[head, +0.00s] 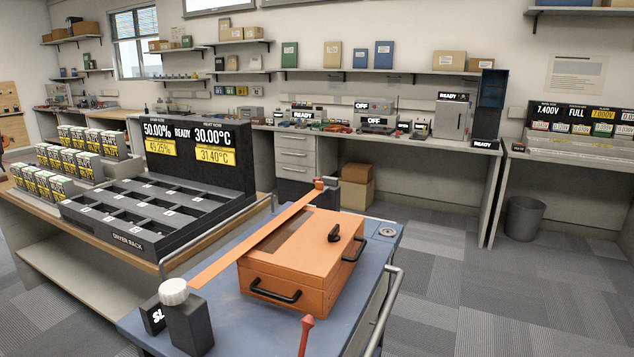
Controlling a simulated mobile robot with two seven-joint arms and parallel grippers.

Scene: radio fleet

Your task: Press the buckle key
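An orange case (292,287) with black handles sits on the blue top of a cart. A long flat orange strap (250,242) runs diagonally behind and along the case, from the lower left to a small orange-brown block (319,184) at its far end. A small black latch-like piece (334,233) stands on the case lid near its right side. I cannot tell which of these parts is the buckle key. Neither of my grippers is in view.
A metal rail (388,310) edges the cart. The dryer rack (150,215) stands behind left.

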